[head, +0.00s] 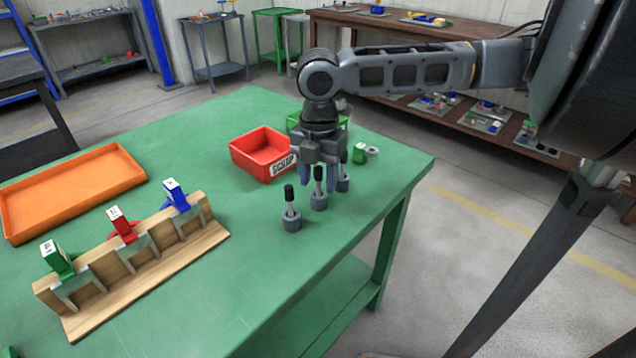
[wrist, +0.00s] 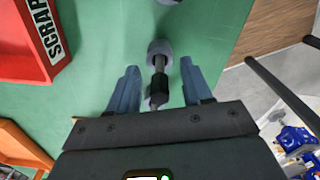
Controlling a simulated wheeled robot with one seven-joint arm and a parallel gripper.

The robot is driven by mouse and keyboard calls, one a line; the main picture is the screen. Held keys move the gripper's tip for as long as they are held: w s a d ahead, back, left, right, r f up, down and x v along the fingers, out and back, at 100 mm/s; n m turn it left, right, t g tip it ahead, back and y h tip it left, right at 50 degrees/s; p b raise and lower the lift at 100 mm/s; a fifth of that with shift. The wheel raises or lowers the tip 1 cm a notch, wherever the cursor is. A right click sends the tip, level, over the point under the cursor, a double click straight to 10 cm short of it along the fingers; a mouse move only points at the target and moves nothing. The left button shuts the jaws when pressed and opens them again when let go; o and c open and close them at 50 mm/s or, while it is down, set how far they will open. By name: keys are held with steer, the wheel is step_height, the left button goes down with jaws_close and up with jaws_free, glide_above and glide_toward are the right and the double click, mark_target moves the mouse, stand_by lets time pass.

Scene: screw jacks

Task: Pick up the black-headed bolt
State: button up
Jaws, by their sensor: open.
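Three small grey round bases stand near the table's right edge, with upright grey-shanked bolts. My gripper (head: 325,175) is open, pointing down over the middle and right bases. In the wrist view, a black-headed bolt (wrist: 159,83) in its grey base (wrist: 159,47) lies between the spread fingers of my gripper (wrist: 159,66), with a gap on both sides. I cannot tell whether it is the middle one.
A red scrap bin (head: 257,150) stands just left of my gripper, with a green bin (head: 296,121) behind. A small green part (head: 359,153) and a grey ring lie to the right. A wooden rack (head: 140,262) with colored clamps and an orange tray (head: 75,188) stand left.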

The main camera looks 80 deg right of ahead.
steer(key=shift+f, duration=0.4)
jaws_close()
